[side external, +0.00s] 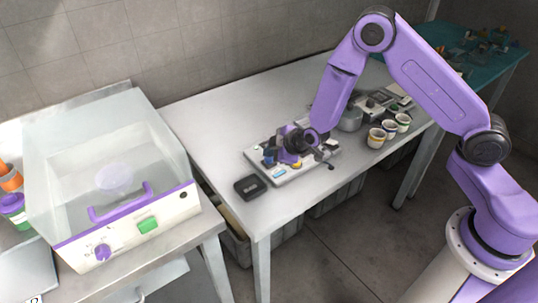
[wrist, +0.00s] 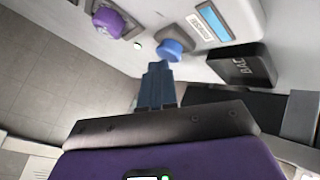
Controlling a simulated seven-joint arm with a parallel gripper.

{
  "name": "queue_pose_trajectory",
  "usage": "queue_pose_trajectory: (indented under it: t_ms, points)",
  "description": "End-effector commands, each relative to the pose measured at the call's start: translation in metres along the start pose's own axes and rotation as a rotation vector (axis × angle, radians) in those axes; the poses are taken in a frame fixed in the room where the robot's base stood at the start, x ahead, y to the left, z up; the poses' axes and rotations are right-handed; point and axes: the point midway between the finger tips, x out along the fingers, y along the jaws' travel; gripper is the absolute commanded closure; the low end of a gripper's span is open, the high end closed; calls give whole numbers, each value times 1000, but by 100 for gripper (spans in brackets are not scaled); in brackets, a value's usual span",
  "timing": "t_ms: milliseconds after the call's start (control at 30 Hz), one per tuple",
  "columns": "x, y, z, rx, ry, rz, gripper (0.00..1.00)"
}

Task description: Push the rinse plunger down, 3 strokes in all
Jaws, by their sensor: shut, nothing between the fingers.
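My gripper (wrist: 158,68) is shut and empty, its fingertips together just before a blue round cap (wrist: 175,48) on the white device, which looks like the rinse plunger. I cannot tell whether the tips touch the cap or how far it is pressed. In the side view my gripper (side external: 277,157) is low over the white device (side external: 293,176) on the table, and the arm hides part of it. A purple knob (wrist: 108,20) sits to the left of the cap in the wrist view. A small display (wrist: 213,20) is to the right.
A black box (side external: 250,188) lies at the device's near-left corner; it also shows in the wrist view (wrist: 243,65). Several cups (side external: 388,130) stand to the right. A clear-lidded machine (side external: 120,185) is on the left bench. The table's left part (side external: 212,120) is clear.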

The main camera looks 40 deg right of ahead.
Motion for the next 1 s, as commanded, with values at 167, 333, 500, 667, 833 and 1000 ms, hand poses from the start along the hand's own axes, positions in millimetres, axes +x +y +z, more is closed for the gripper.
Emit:
queue_pose_trajectory:
  t_ms: [167,333,500,667,833,1000]
  points:
    - [-4,2,-2,0,-2,-1,100]
    - [-10,7,-6,2,-2,0,100]
    - [-15,11,-10,1,-1,0,100]
    - [-17,12,-12,0,-1,0,100]
    - [-17,12,-12,0,-1,0,100]
    - [-22,16,-16,0,0,1,100]
